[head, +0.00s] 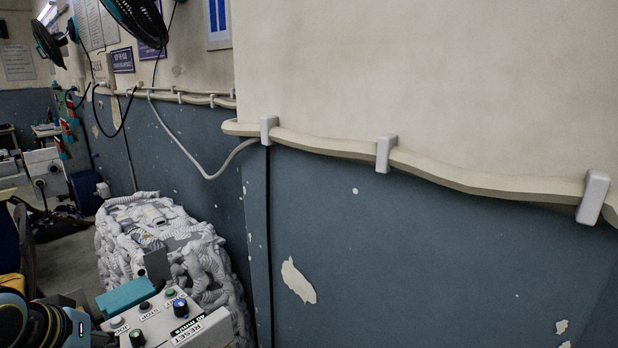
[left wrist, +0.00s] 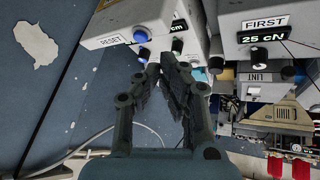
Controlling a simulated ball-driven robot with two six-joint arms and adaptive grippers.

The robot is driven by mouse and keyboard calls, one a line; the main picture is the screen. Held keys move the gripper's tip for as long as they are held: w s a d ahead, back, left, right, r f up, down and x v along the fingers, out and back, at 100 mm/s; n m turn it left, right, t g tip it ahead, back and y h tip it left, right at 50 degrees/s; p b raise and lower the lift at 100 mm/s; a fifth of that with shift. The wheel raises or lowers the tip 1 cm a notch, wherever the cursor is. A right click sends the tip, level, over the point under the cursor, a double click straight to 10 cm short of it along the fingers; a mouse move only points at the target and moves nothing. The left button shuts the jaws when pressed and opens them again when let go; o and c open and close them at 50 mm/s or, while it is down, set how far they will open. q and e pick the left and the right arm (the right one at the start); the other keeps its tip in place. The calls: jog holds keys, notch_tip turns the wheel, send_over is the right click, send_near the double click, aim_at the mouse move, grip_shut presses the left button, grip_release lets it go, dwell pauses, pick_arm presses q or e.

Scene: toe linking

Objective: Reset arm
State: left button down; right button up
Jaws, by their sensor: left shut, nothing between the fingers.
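My left gripper (left wrist: 160,66) shows in the left wrist view with its two dark fingers drawn together and nothing between them. Its tips overlap the lower edge of a grey control box (left wrist: 102,41) with a RESET label, a blue button (left wrist: 140,35) and dark knobs. I cannot tell whether the tips touch it. In the head view a similar control box (head: 215,333) with a RESET label, a "40 mm/s" display and lit knobs stands at the bottom left. My left arm is partly visible at the bottom left corner there. My right gripper is not in view.
A second box (left wrist: 254,23) labelled FIRST, reading 25 cN, is to the right in the wrist view. A heap of pale tubing (head: 150,225) stands behind the control box in the head view. A blue-and-cream wall (head: 400,250) with a cable rail fills the right.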

pick_arm(q)
jog(key=s+d+r+m+g, duration=0.1)
jog(key=s+d+m+g, duration=0.15)
jog(key=s, duration=0.75)
jog(key=s+d+r+m+g, duration=0.1)
jog(key=s+r+m, duration=0.15)
jog(key=s, duration=0.85)
notch_tip(320, 180, down, 43)
jog(key=s+a+g+b, duration=0.1)
jog(key=s+a+b, duration=0.15)
jog(key=b, duration=1.15)
jog(key=s+f+b, duration=0.5)
jog(key=s+f, duration=0.3)
jog(key=f, duration=0.4)
jog(key=s+a+f+g+b, duration=0.1)
jog(key=s+f+b, duration=0.4)
jog(key=s+f, duration=0.4)
notch_tip(320, 180, down, 4)
jog(key=shift+s+r+y, duration=0.1)
jog(key=shift+s+y, duration=0.1)
jog(key=shift+y, duration=0.1)
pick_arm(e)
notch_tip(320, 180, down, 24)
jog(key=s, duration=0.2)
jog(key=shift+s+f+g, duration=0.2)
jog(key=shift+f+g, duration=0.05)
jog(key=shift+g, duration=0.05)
pick_arm(q)
jog(key=shift+g, duration=0.25)
